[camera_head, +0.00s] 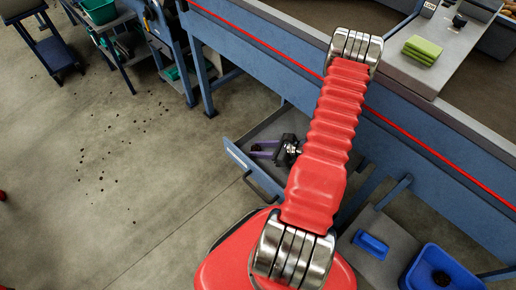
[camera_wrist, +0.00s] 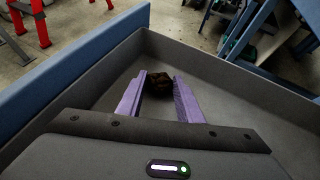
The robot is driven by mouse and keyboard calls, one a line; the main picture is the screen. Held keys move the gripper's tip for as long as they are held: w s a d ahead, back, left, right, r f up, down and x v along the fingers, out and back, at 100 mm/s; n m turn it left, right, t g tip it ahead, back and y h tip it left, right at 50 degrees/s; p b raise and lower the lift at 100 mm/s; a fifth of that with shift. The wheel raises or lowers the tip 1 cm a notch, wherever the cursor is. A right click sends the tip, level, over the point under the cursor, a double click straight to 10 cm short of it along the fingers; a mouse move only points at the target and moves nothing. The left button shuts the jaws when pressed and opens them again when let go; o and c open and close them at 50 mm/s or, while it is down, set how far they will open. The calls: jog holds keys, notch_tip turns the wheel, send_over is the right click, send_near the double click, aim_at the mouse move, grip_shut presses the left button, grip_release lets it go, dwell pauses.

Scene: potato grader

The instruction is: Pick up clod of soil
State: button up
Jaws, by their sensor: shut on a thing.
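The clod of soil (camera_wrist: 159,82) is a small dark brown lump in the wrist view, between the tips of my gripper's two purple fingers. My gripper (camera_wrist: 160,79) is shut on it. In the head view my gripper (camera_head: 252,151) shows over the grey drawer-like tray (camera_head: 268,133). The clod cannot be made out in the head view. In the wrist view the tray floor (camera_wrist: 225,110) lies around and beyond the fingers. I cannot tell whether the clod still touches that floor.
The tray's blue front wall (camera_wrist: 75,62) and grey side walls stand close around my gripper. At lower right a blue bin (camera_head: 414,265) holds a dark lump, near a small blue tray (camera_head: 370,245). A red-edged conveyor frame (camera_head: 425,148) runs behind my arm. Dark crumbs dot the open floor at left.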

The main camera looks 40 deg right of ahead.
aim_at(259, 149)
jog(key=shift+r, duration=0.15)
jog(key=shift+r, duration=4.85)
